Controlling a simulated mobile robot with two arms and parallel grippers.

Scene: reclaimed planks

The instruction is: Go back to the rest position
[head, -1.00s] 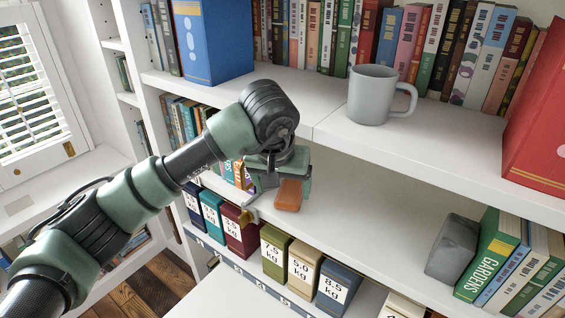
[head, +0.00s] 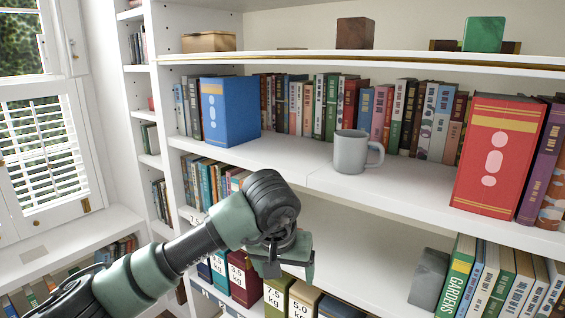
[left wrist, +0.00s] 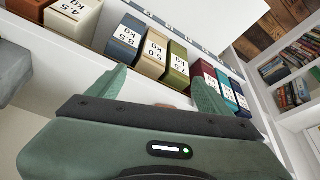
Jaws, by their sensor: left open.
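My left arm reaches in from the left in the head view, bent down at the wrist. My left gripper (head: 290,268) hangs in front of the middle shelf, above the row of weight-labelled boxes in that picture. In the left wrist view its two green fingers (left wrist: 162,85) stand apart, so it is open. A small brownish patch shows low between the fingers; I cannot tell what it is. My right gripper is in neither view.
A grey mug (head: 350,153) stands on the upper shelf board, between a blue box file (head: 230,110) and a red one (head: 497,155). A grey block (head: 428,278) leans by green books lower right. Labelled boxes (left wrist: 154,52) stand below. The middle shelf is largely bare.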

